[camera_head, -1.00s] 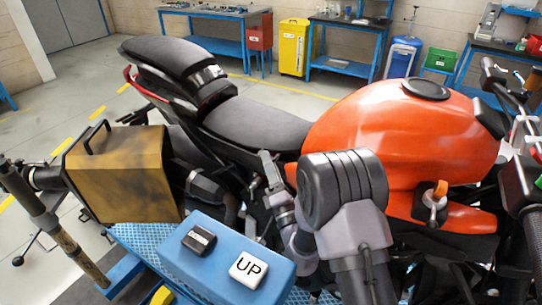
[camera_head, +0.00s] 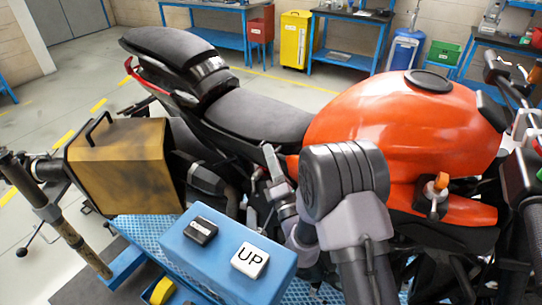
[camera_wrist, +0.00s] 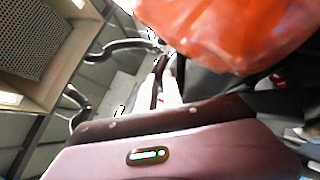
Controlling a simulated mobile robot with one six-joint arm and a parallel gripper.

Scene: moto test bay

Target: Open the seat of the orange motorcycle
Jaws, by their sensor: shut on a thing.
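The orange motorcycle (camera_head: 395,125) stands across the head view, its tank to the right. Its black seat (camera_head: 245,112) lies behind the tank and looks down in place, with the raised rear part (camera_head: 165,45) at the left. My gripper (camera_head: 269,155) is at the seat's near edge, just left of the tank. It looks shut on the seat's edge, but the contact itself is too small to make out. The wrist view shows my gripper's dark housing close up and the orange tank (camera_wrist: 225,30) above it. The fingertips are not clear there.
A yellow-brown side case (camera_head: 125,165) hangs at the rear left. A blue control box (camera_head: 225,255) with an UP button stands in front. An orange-topped part (camera_head: 438,190) sits below the tank. Workbenches and a yellow bin (camera_head: 295,40) stand along the back wall.

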